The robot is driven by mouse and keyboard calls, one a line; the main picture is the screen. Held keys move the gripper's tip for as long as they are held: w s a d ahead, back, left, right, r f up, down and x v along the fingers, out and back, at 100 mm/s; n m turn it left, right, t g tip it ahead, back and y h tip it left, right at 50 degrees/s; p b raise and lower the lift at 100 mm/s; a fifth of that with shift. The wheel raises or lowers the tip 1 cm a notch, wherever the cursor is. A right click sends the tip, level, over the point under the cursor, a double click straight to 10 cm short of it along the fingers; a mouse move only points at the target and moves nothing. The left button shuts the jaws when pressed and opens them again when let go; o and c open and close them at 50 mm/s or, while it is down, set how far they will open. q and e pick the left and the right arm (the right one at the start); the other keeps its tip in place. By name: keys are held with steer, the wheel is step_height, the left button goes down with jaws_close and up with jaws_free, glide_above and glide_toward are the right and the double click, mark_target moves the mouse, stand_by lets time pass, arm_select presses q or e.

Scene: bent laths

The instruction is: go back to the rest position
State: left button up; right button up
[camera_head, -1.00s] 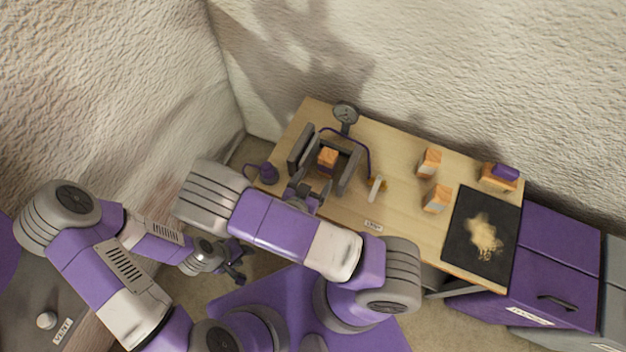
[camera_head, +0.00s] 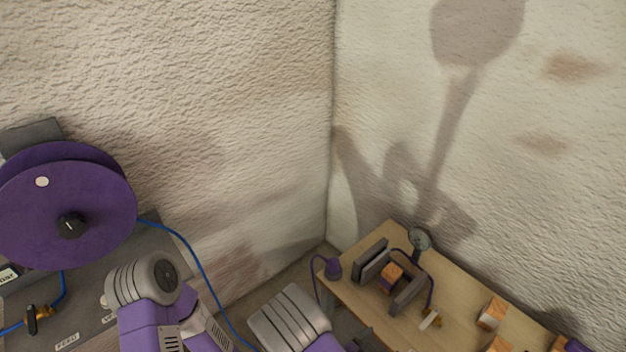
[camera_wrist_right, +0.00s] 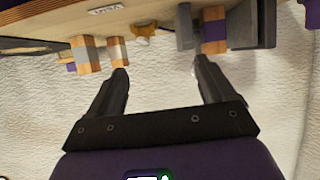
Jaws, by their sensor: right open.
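My right gripper (camera_wrist_right: 160,66) is open and empty in the right wrist view, its two dark fingers apart. Beyond the fingertips, at the top of that view, is the wooden bench (camera_wrist_right: 290,12) with its blocks and a grey clamp. In the head view, my arm links show at the bottom edge, one grey and purple at the left and one nearer the middle. My left gripper is outside both current views.
A purple reel (camera_head: 65,205) with a blue cable (camera_head: 192,258) is at left. Rough walls meet behind.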

step_height(320, 180, down, 5)
steer(key=n+g+y, duration=0.1)
steer(key=g+y, duration=0.1)
steer(key=s+a+f+n+g+y, duration=0.4)
steer(key=s+a+n+g+y, duration=0.1)
steer(key=y, duration=0.6)
steer(key=shift+s+a+f+n+g+y, duration=0.45)
steer(key=shift+s+a, duration=0.45)
steer(key=shift+a, duration=0.35)
